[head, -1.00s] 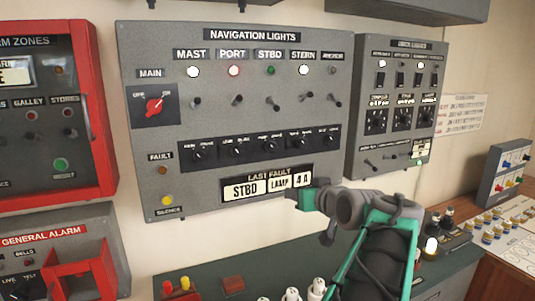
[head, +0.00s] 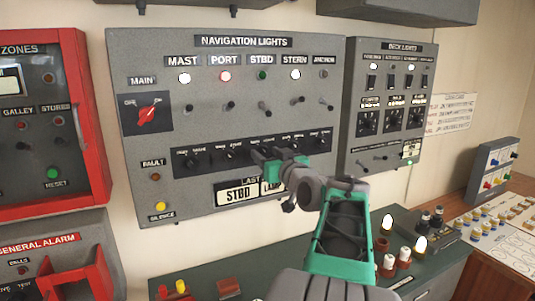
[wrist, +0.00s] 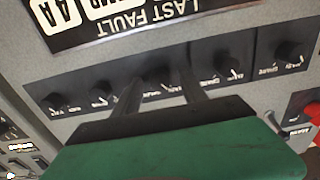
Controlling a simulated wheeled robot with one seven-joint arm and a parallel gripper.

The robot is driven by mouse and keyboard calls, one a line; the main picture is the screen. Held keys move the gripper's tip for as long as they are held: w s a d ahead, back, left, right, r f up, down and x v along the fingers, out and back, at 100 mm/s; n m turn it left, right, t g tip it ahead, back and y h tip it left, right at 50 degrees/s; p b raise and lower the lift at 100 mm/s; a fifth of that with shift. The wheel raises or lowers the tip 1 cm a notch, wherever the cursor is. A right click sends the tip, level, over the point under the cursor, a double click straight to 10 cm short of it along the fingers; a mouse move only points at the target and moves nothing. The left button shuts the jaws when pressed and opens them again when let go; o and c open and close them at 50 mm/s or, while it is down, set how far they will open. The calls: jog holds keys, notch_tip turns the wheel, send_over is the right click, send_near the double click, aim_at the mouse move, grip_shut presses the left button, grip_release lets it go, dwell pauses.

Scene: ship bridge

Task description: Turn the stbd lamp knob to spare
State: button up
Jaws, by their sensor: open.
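The navigation lights panel (head: 330,175) is on the wall in the head view, with a dark strip of several small lamp knobs across its lower part. My gripper (head: 268,153) is at the middle of that strip, its open fingers pointing at the stbd lamp knob, which they largely hide there. In the wrist view, which is upside down, the stbd knob (wrist: 160,78) lies between the two fingers of my gripper (wrist: 158,88). It is partly covered, and I cannot tell its setting or whether the fingers touch it. The green stbd light (head: 262,75) is dark.
The port knob (wrist: 230,73) and stern knob (wrist: 103,89) sit close on either side of the fingers. Toggle switches, such as the stbd one (head: 264,108), stick out above the strip. A last fault display (head: 237,194) is below. The deck lights panel (head: 386,140) is to the right.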

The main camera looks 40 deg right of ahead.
jog(key=shift+c, duration=0.3)
grip_shut()
jog(key=shift+m, duration=0.3)
jog(key=shift+f+m+b, duration=0.1)
jog(key=shift+m+b, duration=0.4)
jog(key=shift+m, duration=0.4)
jog(key=m, duration=0.4)
jog(key=shift+b, duration=0.3)
jog(key=m, duration=0.4)
jog(key=shift+m+p, duration=0.3)
jog(key=shift+m, duration=0.1)
jog(key=shift+m+p, duration=0.35)
jog(key=shift+m, duration=0.95)
